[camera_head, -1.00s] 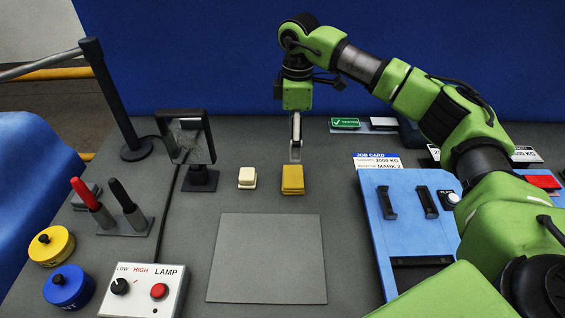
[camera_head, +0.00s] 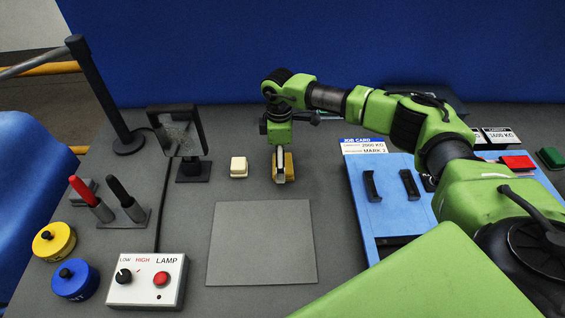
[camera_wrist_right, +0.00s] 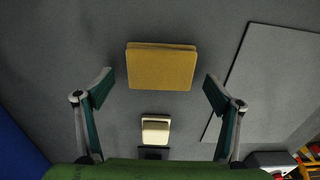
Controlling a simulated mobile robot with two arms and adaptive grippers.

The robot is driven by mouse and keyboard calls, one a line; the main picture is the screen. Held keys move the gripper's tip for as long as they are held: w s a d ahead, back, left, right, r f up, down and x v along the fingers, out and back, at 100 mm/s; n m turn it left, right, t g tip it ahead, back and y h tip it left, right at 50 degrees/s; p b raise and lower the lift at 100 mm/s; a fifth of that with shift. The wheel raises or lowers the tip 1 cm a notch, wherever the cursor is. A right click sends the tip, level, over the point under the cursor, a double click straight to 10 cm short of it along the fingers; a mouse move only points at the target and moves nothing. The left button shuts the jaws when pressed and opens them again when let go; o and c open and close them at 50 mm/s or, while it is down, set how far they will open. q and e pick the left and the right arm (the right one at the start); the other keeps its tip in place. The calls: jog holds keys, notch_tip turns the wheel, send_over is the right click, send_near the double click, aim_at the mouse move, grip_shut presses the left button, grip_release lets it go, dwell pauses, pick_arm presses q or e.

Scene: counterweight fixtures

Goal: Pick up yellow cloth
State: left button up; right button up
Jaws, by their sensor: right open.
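The yellow cloth (camera_head: 288,167) is a small folded block lying on the grey table, right of a cream block. In the right wrist view the yellow cloth (camera_wrist_right: 161,67) lies between and just beyond the fingertips. My right gripper (camera_head: 280,178) points down at the cloth and hides part of it in the head view. In the wrist view my right gripper (camera_wrist_right: 157,88) is open and empty, with one finger on each side of the cloth and a gap to both. My left gripper is not in view.
The cream block (camera_head: 239,167) sits left of the cloth. A flat grey mat (camera_head: 261,243) lies in front. A lamp panel (camera_head: 179,138), lamp control box (camera_head: 146,281) and marker stand are at left. A blue tray (camera_head: 388,211) is at right.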

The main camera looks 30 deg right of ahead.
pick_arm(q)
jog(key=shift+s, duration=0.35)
pick_arm(e)
jog(key=shift+f, duration=0.3)
jog(key=c, duration=1.2)
jog(key=shift+r, duration=0.1)
jog(key=shift+r, duration=0.25)
notch_tip(320, 180, up, 2)
jog(key=shift+b, duration=0.4)
jog(key=s+a+r, duration=0.1)
jog(key=a+r+b, duration=0.1)
jog(key=r, duration=0.1)
jog(key=s+a+r+b, duration=0.1)
jog(key=r, duration=0.1)
jog(key=shift+s+a, duration=0.1)
jog(key=shift+s, duration=0.2)
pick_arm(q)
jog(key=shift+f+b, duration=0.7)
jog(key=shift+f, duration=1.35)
pick_arm(e)
jog(key=shift+s+a+r, duration=0.9)
jog(key=shift+s+a, duration=0.2)
jog(key=shift+a, duration=0.1)
jog(key=shift+s+a+r, duration=0.85)
jog(key=shift+s+a, duration=0.2)
jog(key=shift+a, duration=0.2)
jog(key=shift+s+a+r, duration=0.9)
jog(key=shift+s+a, duration=0.2)
jog(key=shift+a, duration=0.1)
jog(key=shift+s, duration=0.1)
